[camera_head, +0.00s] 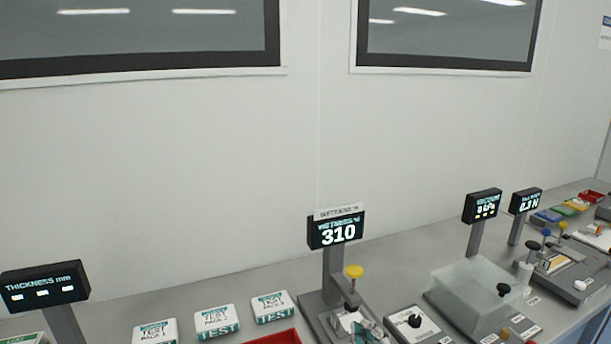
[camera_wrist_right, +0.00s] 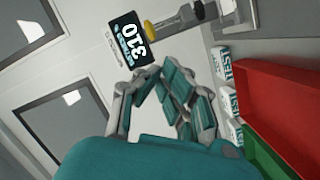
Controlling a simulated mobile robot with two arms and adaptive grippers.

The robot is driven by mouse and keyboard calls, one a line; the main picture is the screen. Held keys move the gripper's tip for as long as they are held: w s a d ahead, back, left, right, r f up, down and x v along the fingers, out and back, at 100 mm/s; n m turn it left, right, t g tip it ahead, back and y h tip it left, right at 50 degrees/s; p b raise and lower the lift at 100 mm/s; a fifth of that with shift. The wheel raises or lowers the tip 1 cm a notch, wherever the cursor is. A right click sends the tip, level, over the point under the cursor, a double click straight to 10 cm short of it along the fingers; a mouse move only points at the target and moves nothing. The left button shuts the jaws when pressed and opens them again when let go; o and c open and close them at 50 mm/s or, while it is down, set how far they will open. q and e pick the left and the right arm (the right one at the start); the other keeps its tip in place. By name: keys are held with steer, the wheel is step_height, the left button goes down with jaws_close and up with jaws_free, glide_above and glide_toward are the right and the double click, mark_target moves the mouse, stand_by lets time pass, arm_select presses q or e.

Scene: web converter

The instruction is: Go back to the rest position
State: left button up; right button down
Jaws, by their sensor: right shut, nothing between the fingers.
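My right gripper (camera_head: 366,333) shows only as a small teal and grey part at the bottom edge of the head view, in front of the tester that reads 310 (camera_head: 337,233). In the right wrist view my right gripper (camera_wrist_right: 152,76) has its teal-padded fingers drawn together, with nothing held between them. The 310 display (camera_wrist_right: 124,40) appears tilted just beyond the fingertips there. I cannot tell whether the gripper touches the tester. My left gripper is in neither view.
The tester has a yellow knob (camera_head: 353,271). White test packs (camera_head: 216,320) lie left of it, near a red tray (camera_head: 277,338). A translucent box (camera_head: 478,295) and more instruments stand right. A thickness display (camera_head: 45,287) stands far left. The wall is close behind.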

steer(key=s+d+f+m+g+h, duration=0.1)
steer(key=s+d+f+m+g, duration=0.3)
steer(key=f, duration=0.3)
steer(key=s+d+f+m+g+h, duration=0.2)
steer(key=s+d+f+m+g, duration=0.1)
steer(key=s+f, duration=0.4)
steer(key=s+d+f+m+g, duration=0.1)
steer(key=s+f+m+g, duration=0.2)
steer(key=s, duration=0.5)
steer(key=s+d+f+m+g, duration=0.1)
steer(key=s+d+f+g, duration=0.1)
steer(key=s+f+g, duration=0.45)
step_height(320, 180, down, 23)
steer(key=s+t, duration=0.2)
steer(key=s+d+f+n+g, duration=0.1)
steer(key=s+d+f, duration=0.1)
steer(key=s+f, duration=1.5)
steer(key=shift+d+g, duration=0.25)
steer(key=shift+g, duration=0.1)
steer(key=c, duration=2)
jaws_free()
steer(key=shift+s, duration=0.1)
